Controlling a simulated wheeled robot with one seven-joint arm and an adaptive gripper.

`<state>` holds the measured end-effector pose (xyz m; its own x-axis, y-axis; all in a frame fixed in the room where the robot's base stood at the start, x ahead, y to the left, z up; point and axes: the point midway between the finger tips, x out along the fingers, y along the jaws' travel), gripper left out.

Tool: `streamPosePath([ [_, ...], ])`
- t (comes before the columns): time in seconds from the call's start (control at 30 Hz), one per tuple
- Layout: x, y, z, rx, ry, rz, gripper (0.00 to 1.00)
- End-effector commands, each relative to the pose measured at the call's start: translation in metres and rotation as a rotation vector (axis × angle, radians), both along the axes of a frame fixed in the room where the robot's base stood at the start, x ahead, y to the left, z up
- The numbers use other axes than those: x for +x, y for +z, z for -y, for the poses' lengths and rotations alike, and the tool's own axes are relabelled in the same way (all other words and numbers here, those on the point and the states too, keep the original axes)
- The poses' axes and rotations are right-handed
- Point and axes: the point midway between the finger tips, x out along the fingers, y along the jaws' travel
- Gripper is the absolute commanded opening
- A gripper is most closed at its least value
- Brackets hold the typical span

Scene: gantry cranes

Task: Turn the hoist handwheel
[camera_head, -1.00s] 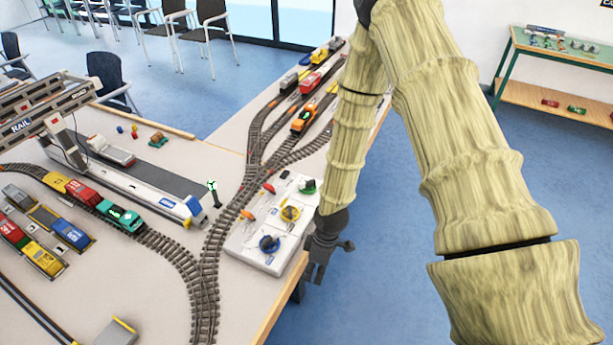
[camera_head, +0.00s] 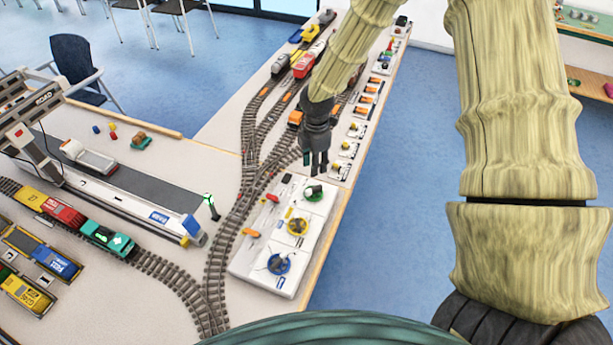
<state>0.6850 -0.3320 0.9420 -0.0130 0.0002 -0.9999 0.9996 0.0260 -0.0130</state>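A white control panel (camera_head: 249,258) lies at the table's right edge. It carries a blue handwheel (camera_head: 279,264) at the near end, a yellow handwheel (camera_head: 298,227) in the middle and a green handwheel (camera_head: 313,194) at the far end. I cannot read which one is marked as the hoist. My gripper (camera_head: 316,169) points down just beyond and above the green handwheel, apparently apart from it. It holds nothing that I can see. Its fingers are too small to tell how far apart they are.
A gantry crane (camera_head: 38,108) stands at the left. A toy train with a teal locomotive (camera_head: 106,238) sits on track left of the panel. A green signal post (camera_head: 211,206) rises near the panel. More small levers (camera_head: 349,147) line the table edge beyond. Open floor lies right.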

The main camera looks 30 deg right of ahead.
Motion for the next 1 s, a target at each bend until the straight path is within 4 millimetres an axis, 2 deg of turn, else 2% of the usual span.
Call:
streamPosePath([
  [0.17,-0.005,-0.009,-0.005,0.000,0.006,0.004,0.32],
  [0.6,0.007,-0.066,-0.005,-0.001,0.007,-0.010,0.32],
  [1.0,0.006,-0.102,-0.005,0.000,0.004,-0.009,0.32],
])
